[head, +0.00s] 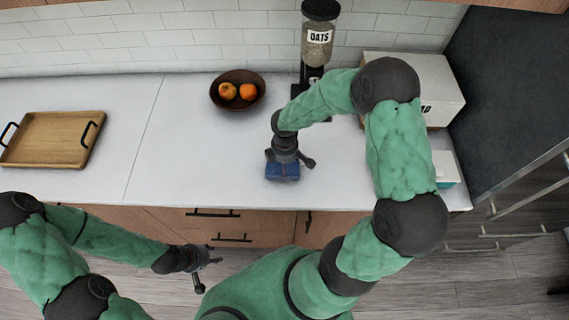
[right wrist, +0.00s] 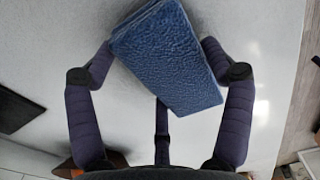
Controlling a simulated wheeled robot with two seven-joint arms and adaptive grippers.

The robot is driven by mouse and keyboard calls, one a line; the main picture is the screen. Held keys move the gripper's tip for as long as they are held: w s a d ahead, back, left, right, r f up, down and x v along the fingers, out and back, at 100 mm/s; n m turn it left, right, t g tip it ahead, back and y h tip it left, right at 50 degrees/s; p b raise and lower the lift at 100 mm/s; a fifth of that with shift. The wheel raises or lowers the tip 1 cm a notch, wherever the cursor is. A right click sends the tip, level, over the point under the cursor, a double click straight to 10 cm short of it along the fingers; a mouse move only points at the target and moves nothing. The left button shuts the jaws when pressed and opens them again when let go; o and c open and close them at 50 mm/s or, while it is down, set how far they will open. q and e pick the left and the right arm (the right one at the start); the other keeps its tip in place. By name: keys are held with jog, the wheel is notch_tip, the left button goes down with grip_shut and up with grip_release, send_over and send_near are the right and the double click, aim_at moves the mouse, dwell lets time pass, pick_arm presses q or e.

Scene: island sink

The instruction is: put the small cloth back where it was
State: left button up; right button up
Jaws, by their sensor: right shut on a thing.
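The small cloth is a folded blue piece with a crinkled surface. In the head view the cloth (head: 283,172) is at the white counter's front part, under my right gripper (head: 287,160). In the right wrist view the cloth (right wrist: 170,60) lies slantwise between the fingers of my right gripper (right wrist: 168,75), which is shut on it. I cannot tell whether the cloth touches the counter. My left gripper (head: 207,270) is low in front of the drawers, its fingers apart and empty.
On the counter (head: 190,150) stand a wooden tray (head: 52,139) at left, a brown bowl (head: 237,91) with two fruits, an oats dispenser (head: 319,40) and a white bread box (head: 430,85). A small white and teal item (head: 445,168) sits at right. The counter's left middle is clear.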

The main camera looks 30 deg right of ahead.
jog(key=o, duration=0.9)
jog(key=shift+f, duration=0.1)
jog(key=shift+r, duration=0.35)
notch_tip(320, 180, up, 12)
jog(key=shift+f+p, duration=0.2)
jog(key=shift+p, duration=0.8)
